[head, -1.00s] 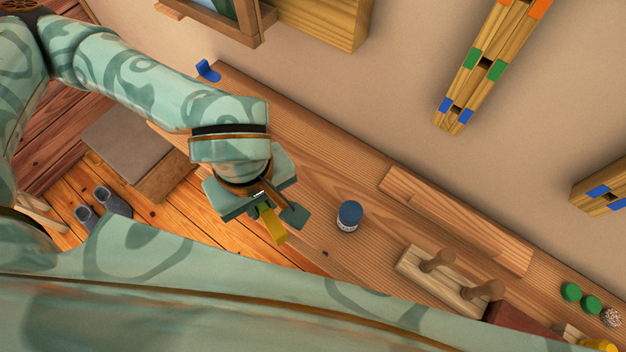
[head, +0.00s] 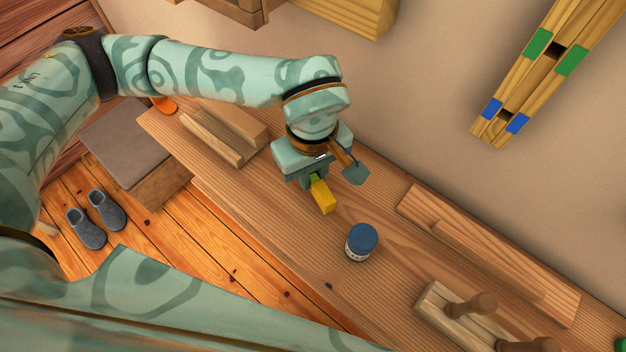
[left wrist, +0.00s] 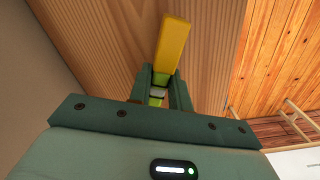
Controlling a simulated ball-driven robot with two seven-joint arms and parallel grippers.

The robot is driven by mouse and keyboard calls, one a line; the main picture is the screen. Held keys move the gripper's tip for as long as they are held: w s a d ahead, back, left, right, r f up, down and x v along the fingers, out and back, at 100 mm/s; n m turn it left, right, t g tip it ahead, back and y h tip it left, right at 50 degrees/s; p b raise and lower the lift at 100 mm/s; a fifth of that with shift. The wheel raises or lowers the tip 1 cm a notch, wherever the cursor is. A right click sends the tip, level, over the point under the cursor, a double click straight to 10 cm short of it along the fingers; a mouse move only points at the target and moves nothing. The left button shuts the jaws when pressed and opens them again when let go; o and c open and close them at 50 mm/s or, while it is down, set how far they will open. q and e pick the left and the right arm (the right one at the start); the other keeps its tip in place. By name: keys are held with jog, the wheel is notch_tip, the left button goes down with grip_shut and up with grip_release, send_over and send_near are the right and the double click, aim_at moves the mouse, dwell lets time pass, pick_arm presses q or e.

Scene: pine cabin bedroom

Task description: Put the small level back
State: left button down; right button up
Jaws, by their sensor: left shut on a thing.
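The small level is a yellow bar with a bright green part (head: 323,198). My left gripper (head: 316,182) is shut on it near one end, and the yellow end sticks out past the fingers. In the left wrist view the level (left wrist: 173,45) points away from the palm between the two fingers (left wrist: 160,85), with the wooden bench top behind it. In the head view the gripper is over the bench (head: 300,232), up and left of a blue-lidded jar. Whether the level touches the bench I cannot tell. My right gripper is not in view.
The jar (head: 361,243) stands near the front edge. A grooved wooden block (head: 228,132) lies at the bench's left end, and a long stepped wooden piece (head: 490,255) lies to the right. A pegged wooden block (head: 465,315) is at lower right. Slippers (head: 95,218) are on the floor.

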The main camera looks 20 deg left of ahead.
aim_at(312, 184)
pick_arm(q)
notch_tip(312, 184, down, 3)
jog(key=shift+f+b, duration=0.2)
jog(key=shift+b, duration=0.4)
jog(key=shift+r, duration=0.2)
jog(key=shift+f, duration=0.15)
jog(key=c, duration=1.3)
grip_release()
